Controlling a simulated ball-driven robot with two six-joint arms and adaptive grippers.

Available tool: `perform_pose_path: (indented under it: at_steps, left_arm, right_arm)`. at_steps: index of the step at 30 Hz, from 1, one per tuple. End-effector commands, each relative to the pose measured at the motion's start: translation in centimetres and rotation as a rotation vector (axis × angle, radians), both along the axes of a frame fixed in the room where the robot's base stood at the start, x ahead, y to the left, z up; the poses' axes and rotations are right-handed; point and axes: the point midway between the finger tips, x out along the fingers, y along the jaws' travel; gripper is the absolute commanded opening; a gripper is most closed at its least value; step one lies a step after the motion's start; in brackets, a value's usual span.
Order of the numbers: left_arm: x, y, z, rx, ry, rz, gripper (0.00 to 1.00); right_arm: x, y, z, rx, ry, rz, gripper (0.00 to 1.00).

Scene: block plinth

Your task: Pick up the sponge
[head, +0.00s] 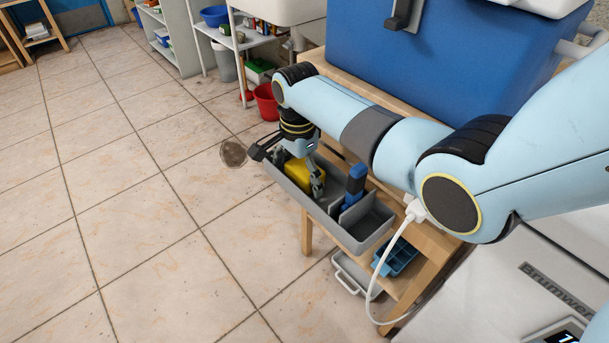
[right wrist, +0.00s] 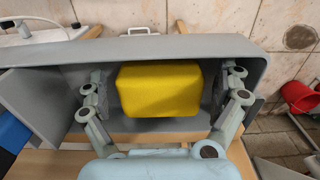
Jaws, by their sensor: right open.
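The sponge, a yellow block (head: 304,171), lies in the left compartment of a grey caddy (head: 351,240) on a wooden stand. It also shows in the right wrist view (right wrist: 158,88). My right gripper (head: 299,172) reaches down into that compartment, with its fingers open on either side of the sponge. In the right wrist view small gaps show between the sponge and both fingers. My wrist hides part of the sponge in the head view. My left gripper is not in view.
A blue-handled tool (head: 356,182) stands in the caddy, right of the sponge. A large blue box (head: 440,70) stands behind my right arm. A blue tray (head: 397,257) sits on the stand's lower shelf. A red bucket (head: 266,101) is on the floor behind.

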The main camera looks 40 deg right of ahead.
Motion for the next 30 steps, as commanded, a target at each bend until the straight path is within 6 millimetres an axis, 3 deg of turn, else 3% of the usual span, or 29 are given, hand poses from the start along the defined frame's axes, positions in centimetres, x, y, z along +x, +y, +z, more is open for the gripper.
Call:
perform_pose_path:
  at_steps: [3, 12, 22, 30]
  left_arm:
    - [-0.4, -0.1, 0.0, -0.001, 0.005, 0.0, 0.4]
    - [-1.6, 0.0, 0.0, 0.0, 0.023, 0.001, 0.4]
    - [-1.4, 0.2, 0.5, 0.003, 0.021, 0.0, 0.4]
    - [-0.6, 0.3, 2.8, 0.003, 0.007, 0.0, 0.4]
  right_arm:
    - [0.0, 0.0, 0.1, 0.0, -0.001, 0.0, 1.0]
    - [0.0, 0.0, 0.1, 0.0, 0.0, 0.0, 0.61]
    - [0.0, 0.0, 1.1, 0.0, -0.001, 0.0, 0.59]
    - [0.1, 0.0, 6.8, -0.001, -0.004, 0.001, 0.59]
